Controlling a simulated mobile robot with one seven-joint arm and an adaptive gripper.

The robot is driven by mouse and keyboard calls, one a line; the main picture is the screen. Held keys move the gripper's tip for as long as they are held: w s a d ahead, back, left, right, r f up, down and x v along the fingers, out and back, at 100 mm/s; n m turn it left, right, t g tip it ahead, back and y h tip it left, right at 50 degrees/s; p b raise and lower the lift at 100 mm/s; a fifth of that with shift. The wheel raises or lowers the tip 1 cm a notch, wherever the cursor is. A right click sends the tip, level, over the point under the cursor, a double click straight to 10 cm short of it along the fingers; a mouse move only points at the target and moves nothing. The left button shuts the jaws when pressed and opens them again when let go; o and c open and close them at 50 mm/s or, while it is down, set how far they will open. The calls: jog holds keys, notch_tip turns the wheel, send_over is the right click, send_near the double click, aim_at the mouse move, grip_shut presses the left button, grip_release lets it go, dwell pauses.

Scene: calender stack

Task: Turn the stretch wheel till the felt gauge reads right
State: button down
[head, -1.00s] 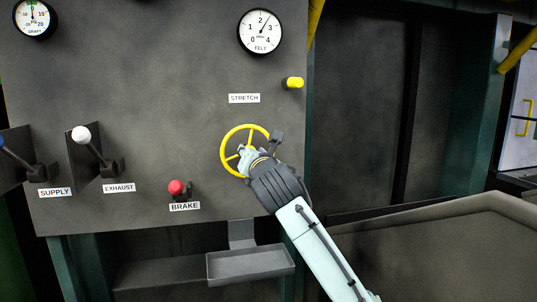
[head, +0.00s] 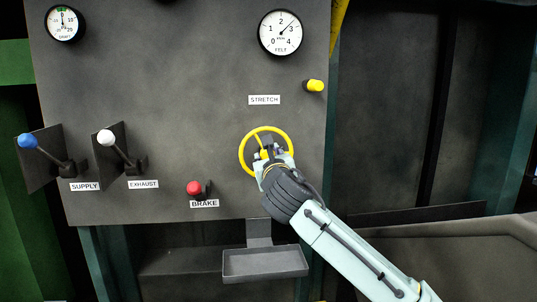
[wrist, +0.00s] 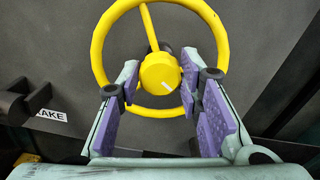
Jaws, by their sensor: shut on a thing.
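The yellow stretch wheel (head: 284,139) is on the grey panel under the STRETCH label (head: 264,100). In the wrist view the wheel's rim (wrist: 98,45), one upward spoke and the round hub (wrist: 158,72) with a white mark show. My gripper (head: 266,157) is at the wheel's middle. Its purple-padded fingers (wrist: 152,92) lie either side of the hub, shut on the wheel; the exact contact is partly hidden. The felt gauge (head: 280,32), white with a black rim, stands above. Its needle points up and right, between 2 and 3.
A yellow knob (head: 315,86) sticks out right of the label. Left are the red BRAKE knob (head: 194,188), the white EXHAUST lever (head: 106,138), the blue SUPPLY lever (head: 28,141) and the draft gauge (head: 63,23). A grey tray (head: 265,266) juts out below the wheel.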

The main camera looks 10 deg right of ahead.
dwell(0.3)
jog(key=c, duration=1.1)
grip_release()
notch_tip(320, 180, up, 10)
jog(key=shift+r, duration=0.1)
